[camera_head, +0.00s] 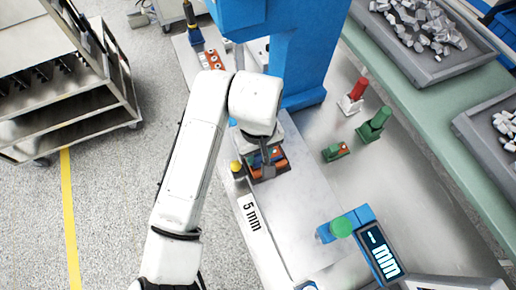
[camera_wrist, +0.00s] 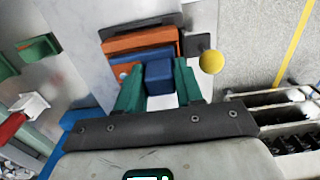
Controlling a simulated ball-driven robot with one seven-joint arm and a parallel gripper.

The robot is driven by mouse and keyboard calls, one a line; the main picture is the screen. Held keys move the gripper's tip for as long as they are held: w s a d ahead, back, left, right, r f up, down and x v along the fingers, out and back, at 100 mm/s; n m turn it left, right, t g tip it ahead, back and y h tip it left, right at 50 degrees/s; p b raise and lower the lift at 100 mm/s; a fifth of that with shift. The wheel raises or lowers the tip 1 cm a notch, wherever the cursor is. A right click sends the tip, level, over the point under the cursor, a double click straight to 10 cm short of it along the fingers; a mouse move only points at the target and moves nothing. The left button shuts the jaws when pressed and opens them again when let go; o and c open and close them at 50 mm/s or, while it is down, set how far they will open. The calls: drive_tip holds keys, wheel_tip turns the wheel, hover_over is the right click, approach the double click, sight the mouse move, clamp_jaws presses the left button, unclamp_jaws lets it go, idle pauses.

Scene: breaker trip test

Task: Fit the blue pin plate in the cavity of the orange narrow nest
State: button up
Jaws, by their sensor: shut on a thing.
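The orange narrow nest (camera_wrist: 140,43) is in the dark holder at the top middle of the wrist view. It also shows in the head view (camera_head: 283,164). The blue pin plate (camera_wrist: 158,76) has a block-shaped part between the green fingers of my gripper (camera_wrist: 158,82). A wider blue strip runs behind that block, along the orange nest wall. My gripper is shut on the blue block, at the nest. In the head view my gripper (camera_head: 267,158) is over the holder and hides part of it. The underside of the plate is hidden, so I cannot tell whether it is seated.
A yellow ball knob (camera_wrist: 209,62) stands close beside the holder. A blue machine column (camera_head: 305,60) rises just behind. A green-knobbed blue fixture (camera_head: 341,227) with a display is at the front right. Green and red pieces (camera_head: 352,100) stand on the right bench.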

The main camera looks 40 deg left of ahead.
drive_tip(key=shift+f, duration=0.3)
drive_tip(key=o, duration=1.2)
wheel_tip(320, 180, up, 11)
drive_tip(key=shift+f, duration=0.1)
